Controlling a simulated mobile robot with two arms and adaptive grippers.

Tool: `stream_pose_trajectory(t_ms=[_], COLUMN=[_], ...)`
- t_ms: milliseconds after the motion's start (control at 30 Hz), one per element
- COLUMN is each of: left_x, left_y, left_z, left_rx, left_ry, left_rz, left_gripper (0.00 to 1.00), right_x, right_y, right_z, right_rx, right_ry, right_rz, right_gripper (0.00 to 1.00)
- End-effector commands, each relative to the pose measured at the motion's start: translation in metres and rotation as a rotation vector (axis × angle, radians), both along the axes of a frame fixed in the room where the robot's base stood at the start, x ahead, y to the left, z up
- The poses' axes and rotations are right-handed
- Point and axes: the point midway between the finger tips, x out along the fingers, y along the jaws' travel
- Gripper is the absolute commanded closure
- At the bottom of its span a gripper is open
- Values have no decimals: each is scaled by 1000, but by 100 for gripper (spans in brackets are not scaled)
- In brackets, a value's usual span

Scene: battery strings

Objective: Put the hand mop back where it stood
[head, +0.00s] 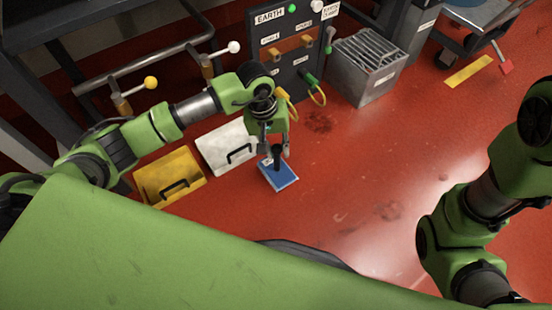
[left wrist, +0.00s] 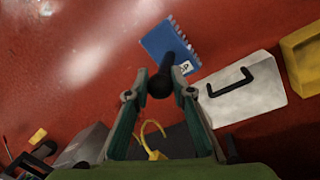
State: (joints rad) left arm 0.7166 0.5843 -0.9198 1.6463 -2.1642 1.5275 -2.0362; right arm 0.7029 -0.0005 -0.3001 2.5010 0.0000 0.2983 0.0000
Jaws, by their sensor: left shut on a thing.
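The hand mop has a blue flat head (head: 279,177) and a black upright handle. In the head view it is just right of the white box, low over the red floor; I cannot tell whether it touches the floor. My left gripper (head: 274,150) points down and is shut on the mop's handle. In the left wrist view the black handle (left wrist: 161,83) sits between the fingertips, and the blue head (left wrist: 168,42) with a white label shows beyond it. My right arm shows at the right edge, but its gripper is out of view.
A white box (head: 224,148) and a yellow box (head: 168,178), both with black handles, stand left of the mop. The EARTH panel (head: 292,50) with yellow cables is behind. A grey slatted bin (head: 368,72) stands right of it. The red floor (head: 360,190) to the right is open.

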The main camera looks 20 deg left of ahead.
Motion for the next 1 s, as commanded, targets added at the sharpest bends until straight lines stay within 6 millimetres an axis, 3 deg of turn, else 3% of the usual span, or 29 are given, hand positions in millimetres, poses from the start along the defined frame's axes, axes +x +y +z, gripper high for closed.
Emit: stream_pose_trajectory(t_ms=[167,400,867,900,933,1000], left_x=[7,8,9,8,8,8], left_y=[4,5,6,6,6,6], left_z=[-11,-42,-46,-44,-44,-44], left_rx=[-1,-2,0,0,0,0], left_ry=[-1,-1,-1,-1,0,0], left_rz=[1,0,-1,0,0,0], left_gripper=[95,95,95,68,61,61], right_x=[0,1,0,0,0,0], right_y=[0,0,0,0,0,0], right_z=[-11,-41,-45,-43,-43,-43], right_rx=[0,0,-1,-1,-1,-1], right_ry=[1,1,1,1,1,1], right_rz=[0,0,-1,-1,-1,-1], right_gripper=[100,100,100,100,100,100])
